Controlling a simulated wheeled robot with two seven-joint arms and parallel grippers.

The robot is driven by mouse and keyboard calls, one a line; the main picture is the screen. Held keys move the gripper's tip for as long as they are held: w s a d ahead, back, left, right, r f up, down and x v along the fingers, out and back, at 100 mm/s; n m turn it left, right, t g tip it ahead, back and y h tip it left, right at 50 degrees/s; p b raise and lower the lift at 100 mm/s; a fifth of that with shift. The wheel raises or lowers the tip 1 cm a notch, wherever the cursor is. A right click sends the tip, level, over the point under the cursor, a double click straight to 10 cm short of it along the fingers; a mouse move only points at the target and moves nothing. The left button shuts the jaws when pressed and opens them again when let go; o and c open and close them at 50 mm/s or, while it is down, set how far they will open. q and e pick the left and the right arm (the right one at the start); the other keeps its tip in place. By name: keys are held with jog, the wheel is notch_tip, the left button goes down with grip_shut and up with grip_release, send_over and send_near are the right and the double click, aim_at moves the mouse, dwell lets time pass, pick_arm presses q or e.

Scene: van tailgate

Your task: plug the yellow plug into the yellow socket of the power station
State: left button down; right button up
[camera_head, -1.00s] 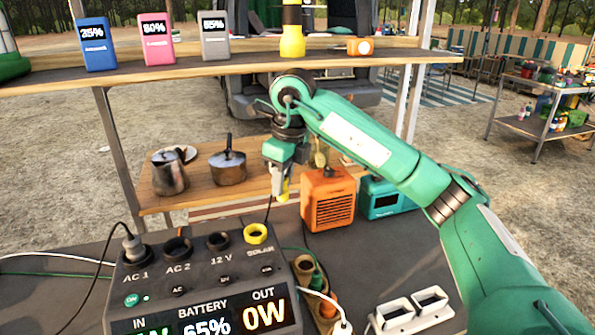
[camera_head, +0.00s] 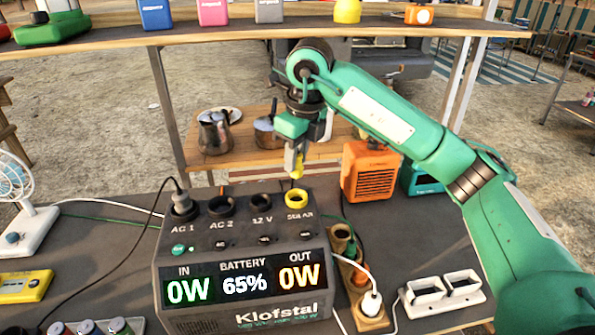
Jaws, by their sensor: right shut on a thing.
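The power station (camera_head: 240,262) stands on the dark table, its screen facing me. Its yellow ring socket (camera_head: 297,199), labelled SOLAR, is at the right end of the socket row. My right gripper (camera_head: 292,162) is shut on the yellow plug (camera_head: 299,166), just above this socket in the picture. The plug points down and shows a gap to the ring; its depth over the socket is hard to tell. The gripper hides part of the plug. My left gripper is not in view.
A grey plug (camera_head: 180,198) with a black cable sits in AC 1. An orange heater (camera_head: 369,172) stands behind right. A power strip (camera_head: 357,278) with a white plug lies right of the station, beside a white double socket (camera_head: 440,293). A fan (camera_head: 17,205) stands at left.

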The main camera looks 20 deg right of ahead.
jog(key=shift+f, duration=0.1)
jog(key=shift+f+b, duration=1.2)
jog(key=shift+f, duration=0.5)
jog(key=shift+f, duration=0.15)
jog(key=shift+f+b, duration=1.15)
jog(key=shift+f, duration=0.3)
jog(key=o, duration=1)
jog(key=shift+o, duration=0.2)
